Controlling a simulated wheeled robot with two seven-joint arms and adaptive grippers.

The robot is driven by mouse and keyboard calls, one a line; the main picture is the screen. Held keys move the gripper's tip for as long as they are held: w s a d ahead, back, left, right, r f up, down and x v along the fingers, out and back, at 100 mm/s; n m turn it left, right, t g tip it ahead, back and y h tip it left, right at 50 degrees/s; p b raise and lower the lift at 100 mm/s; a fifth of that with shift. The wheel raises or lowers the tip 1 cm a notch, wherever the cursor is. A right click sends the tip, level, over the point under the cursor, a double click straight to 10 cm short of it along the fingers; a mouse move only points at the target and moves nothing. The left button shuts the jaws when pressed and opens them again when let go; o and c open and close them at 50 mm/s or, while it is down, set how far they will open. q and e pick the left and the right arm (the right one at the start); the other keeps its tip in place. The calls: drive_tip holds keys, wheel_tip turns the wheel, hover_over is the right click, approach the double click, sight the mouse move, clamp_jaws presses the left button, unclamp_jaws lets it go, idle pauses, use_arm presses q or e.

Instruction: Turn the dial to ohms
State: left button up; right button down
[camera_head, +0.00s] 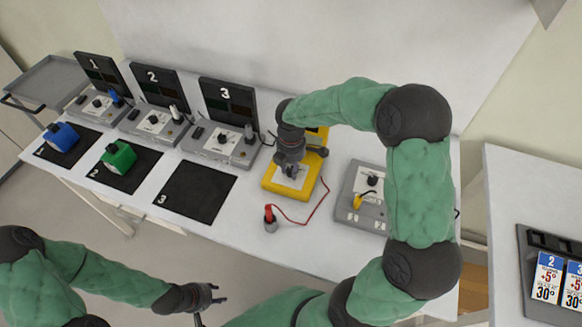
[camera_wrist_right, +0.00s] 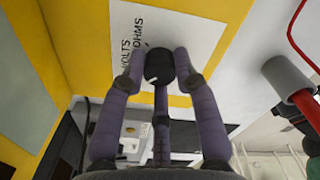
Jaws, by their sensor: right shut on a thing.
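My left gripper (camera_head: 218,293) is open and empty, in front of the table.
A red probe (camera_head: 268,214) stands in a grey holder right in front of the meter, its red wire (camera_head: 308,216) running to the meter. A grey box with a yellow plug (camera_head: 364,199) is to the right. Numbered stations (camera_head: 218,146) and black mats (camera_head: 196,192) fill the left.

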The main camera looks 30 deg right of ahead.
drive_tip(key=m+p, duration=0.1)
drive_tip(key=m, duration=0.6)
drive_tip(key=shift+m, duration=0.4)
drive_tip(key=m, duration=0.4)
drive_tip(key=shift+m, duration=0.3)
drive_tip(key=m, duration=0.4)
drive_tip(key=shift+m, duration=0.7)
drive_tip(key=c, duration=0.9)
unclamp_jaws()
drive_tip(key=shift+c, duration=0.2)
